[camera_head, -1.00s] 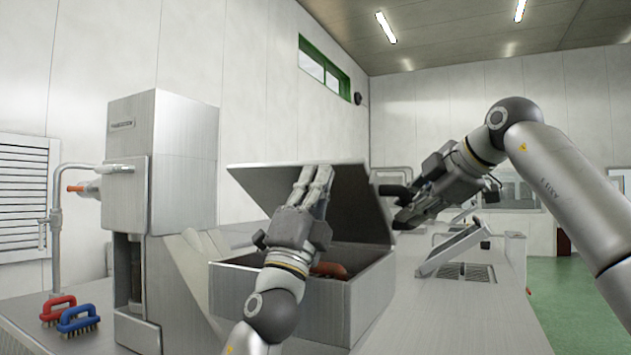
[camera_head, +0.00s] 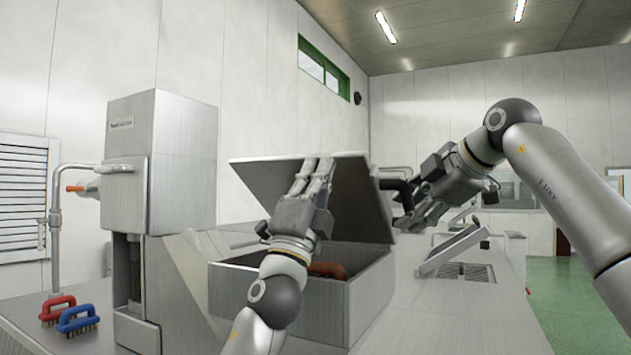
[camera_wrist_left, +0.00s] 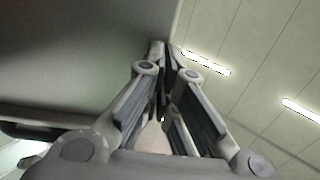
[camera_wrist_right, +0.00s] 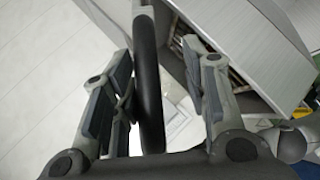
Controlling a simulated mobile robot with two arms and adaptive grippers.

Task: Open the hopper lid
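The grey hopper (camera_head: 330,302) stands open on the bench. Its lid (camera_head: 262,183) is tilted up, with its underside towards me; the lid also fills the left of the left wrist view (camera_wrist_left: 80,55). My left gripper (camera_head: 318,168) is shut, its fingertips at the lid's upper edge; whether they touch it is unclear. In the left wrist view the fingertips (camera_wrist_left: 165,50) meet with nothing seen between them. A black bar handle (camera_head: 398,186) shows at the lid's right side. My right gripper (camera_head: 405,222) is open; in the right wrist view the bar (camera_wrist_right: 147,75) runs between its spread fingers.
A reddish-brown object (camera_head: 328,269) lies inside the hopper. A tall grey machine (camera_head: 165,165) stands to the left, with a red brush (camera_head: 57,308) and a blue brush (camera_head: 77,320) in front. A tilted metal panel (camera_head: 455,248) stands on the right bench.

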